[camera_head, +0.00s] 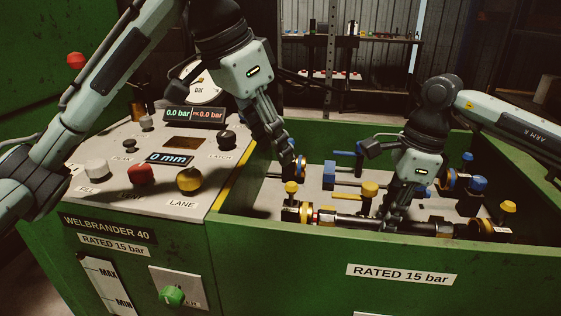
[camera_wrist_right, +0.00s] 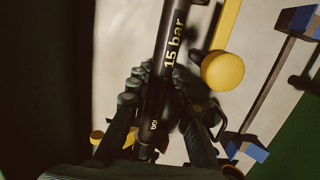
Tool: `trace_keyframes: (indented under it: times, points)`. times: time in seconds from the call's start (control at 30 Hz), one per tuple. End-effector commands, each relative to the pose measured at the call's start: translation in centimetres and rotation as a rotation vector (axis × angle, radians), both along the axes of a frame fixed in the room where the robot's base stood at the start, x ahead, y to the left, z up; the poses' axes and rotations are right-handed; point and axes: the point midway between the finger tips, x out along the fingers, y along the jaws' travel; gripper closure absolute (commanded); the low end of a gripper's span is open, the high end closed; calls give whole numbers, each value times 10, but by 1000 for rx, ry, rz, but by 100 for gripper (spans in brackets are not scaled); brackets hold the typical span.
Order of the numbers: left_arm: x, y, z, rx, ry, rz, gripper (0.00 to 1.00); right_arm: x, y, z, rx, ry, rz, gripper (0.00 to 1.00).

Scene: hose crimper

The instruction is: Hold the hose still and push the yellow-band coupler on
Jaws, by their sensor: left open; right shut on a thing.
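The black hose (camera_head: 352,220) lies along the front of the green-walled bay. In the right wrist view the hose (camera_wrist_right: 172,40) is marked "15 bar". My right gripper (camera_head: 393,212) is shut on the hose; in the wrist view its fingers (camera_wrist_right: 158,112) are on both sides of it. A fitting with yellow bands (camera_head: 307,214) and a red ring is at the hose's left end; I cannot tell how far it is on. My left gripper (camera_head: 289,158) is open, above and behind that end, close to a dark fitting (camera_head: 301,169) with a yellowish ring and blue end.
Yellow knobs (camera_head: 291,187) and (camera_head: 370,189) stand close to the hose, with another (camera_head: 508,206) at the right. A blue block (camera_head: 329,175) and blue handles are behind. The green front wall (camera_head: 300,250) borders the bay. The control panel (camera_head: 130,175) is at the left.

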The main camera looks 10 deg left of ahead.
Motion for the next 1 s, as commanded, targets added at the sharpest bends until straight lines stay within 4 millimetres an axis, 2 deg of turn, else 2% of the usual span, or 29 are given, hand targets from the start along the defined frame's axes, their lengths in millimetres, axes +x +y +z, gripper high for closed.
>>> trace_keyframes:
  times: [0.13, 0.47, 0.5, 0.7, 1.0]
  points:
    - [-3, 3, 8, 1, 1, 0, 60, 1, 0, 1, 0, -2, -1, 100]
    - [-3, 3, 9, 0, 1, 0, 60, 1, 0, 1, 0, -2, -1, 100]
    - [-3, 3, 9, 0, 1, 0, 60, 1, 0, 1, 0, -2, -1, 79]
    - [-3, 3, 9, 1, 1, 0, 60, 0, 0, 1, 0, -1, 0, 56]
    - [-3, 3, 9, 1, 1, 0, 60, 0, 0, 2, 0, -1, 0, 56]
